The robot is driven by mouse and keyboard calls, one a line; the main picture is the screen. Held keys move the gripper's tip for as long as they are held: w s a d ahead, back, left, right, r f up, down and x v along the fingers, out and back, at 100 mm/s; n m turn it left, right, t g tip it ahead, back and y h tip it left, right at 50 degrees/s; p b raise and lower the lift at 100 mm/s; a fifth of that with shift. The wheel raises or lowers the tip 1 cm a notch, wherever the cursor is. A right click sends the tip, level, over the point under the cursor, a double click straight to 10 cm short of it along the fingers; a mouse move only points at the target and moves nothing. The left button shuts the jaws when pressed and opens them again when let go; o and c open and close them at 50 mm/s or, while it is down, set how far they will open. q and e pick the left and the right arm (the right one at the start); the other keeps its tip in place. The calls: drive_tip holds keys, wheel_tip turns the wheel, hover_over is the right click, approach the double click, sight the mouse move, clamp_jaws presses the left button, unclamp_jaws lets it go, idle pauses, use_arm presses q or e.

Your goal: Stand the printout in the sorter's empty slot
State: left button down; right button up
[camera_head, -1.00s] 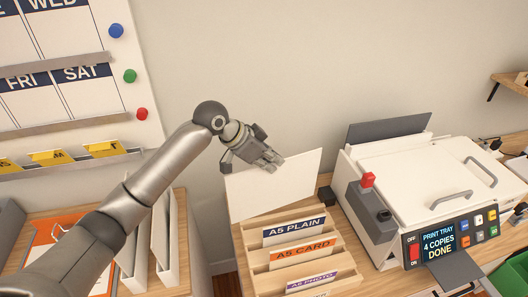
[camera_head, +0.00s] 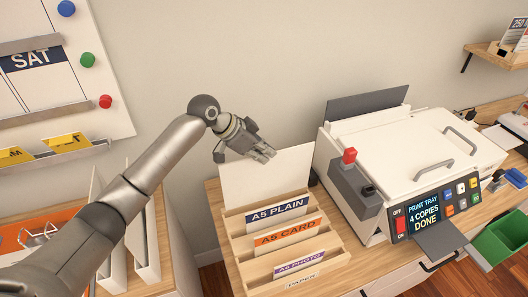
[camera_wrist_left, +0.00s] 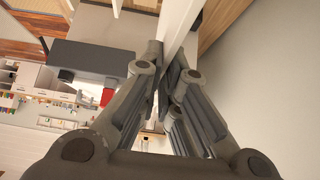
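The printout, a plain white sheet (camera_head: 262,180), stands nearly upright at the back of the wooden sorter (camera_head: 237,247). Its lower edge is hidden behind the sorter's rear divider, so I cannot tell how deep it sits. My left gripper (camera_head: 262,154) is at the sheet's top edge. In the left wrist view its fingers (camera_wrist_left: 168,75) are closed together on the white sheet (camera_wrist_left: 178,22). The sorter's slots in front carry the labels A5 PLAIN (camera_head: 280,211), A5 CARD (camera_head: 287,233) and A5 PHOTO (camera_head: 299,262). My right gripper is not in view.
A white printer (camera_head: 415,150) with a red-topped lever box (camera_head: 352,180) stands close to the sorter's right. White upright files (camera_head: 146,245) stand at the left, below my arm. A green bin (camera_head: 500,240) is at the far right. The wall is close behind.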

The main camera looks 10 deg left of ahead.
sight(264, 170)
use_arm(q)
drive_tip(key=shift+f+b, duration=1.25)
drive_tip(key=shift+f, duration=2.3)
drive_tip(key=c, duration=1.6)
unclamp_jaws()
drive_tip(key=shift+o, duration=0.4)
drive_tip(key=shift+o, duration=1.4)
